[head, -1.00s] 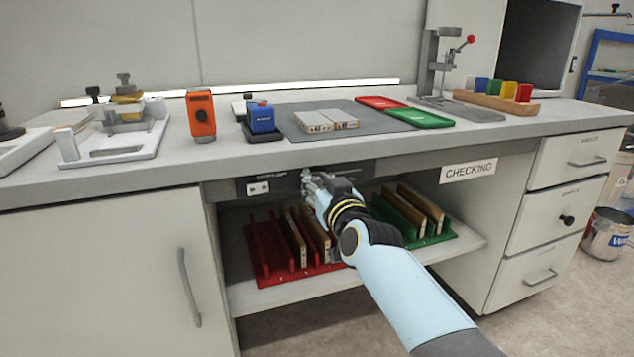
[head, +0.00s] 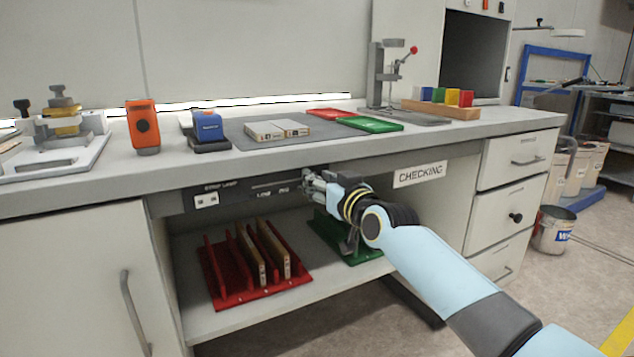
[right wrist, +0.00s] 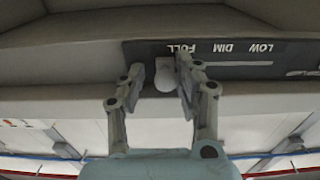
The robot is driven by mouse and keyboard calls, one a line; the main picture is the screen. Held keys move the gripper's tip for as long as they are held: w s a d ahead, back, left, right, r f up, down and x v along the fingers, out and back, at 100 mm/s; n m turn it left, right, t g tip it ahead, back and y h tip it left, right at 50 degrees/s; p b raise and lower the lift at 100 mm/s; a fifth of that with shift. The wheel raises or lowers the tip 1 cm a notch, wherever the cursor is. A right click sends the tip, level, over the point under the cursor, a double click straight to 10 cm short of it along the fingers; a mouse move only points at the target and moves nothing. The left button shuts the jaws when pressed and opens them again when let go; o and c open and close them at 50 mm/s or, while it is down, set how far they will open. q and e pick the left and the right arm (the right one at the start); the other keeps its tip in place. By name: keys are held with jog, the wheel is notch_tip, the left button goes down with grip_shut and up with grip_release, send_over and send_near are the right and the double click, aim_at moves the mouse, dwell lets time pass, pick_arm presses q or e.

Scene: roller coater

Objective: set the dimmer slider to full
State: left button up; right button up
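The dimmer panel (head: 250,190) is a dark strip under the bench top, marked STRIP LIGHT, LOW and DIM in the head view. My right gripper (head: 312,184) is at the panel's right end and hides the slider there. In the right wrist view, upside down, the pale slider knob (right wrist: 163,76) sits between the two fingertips of my right gripper (right wrist: 160,78), beside the FULL mark. The fingers are apart around it. The right-hand finger in the picture is close against the knob; a gap shows at the other. I cannot tell whether it touches. My left gripper is out of view.
A white switch (head: 206,200) is at the panel's left end. The bench edge overhangs the panel. A red rack (head: 225,270) and a green rack (head: 340,240) stand on the shelf below. A CHECKING sign (head: 420,174) is right of my gripper.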

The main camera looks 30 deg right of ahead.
jog(key=shift+o, duration=0.6)
jog(key=shift+s, duration=0.1)
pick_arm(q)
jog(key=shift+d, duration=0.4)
pick_arm(e)
jog(key=s, duration=1.1)
jog(key=shift+s+d, duration=0.15)
jog(key=shift+s, duration=0.25)
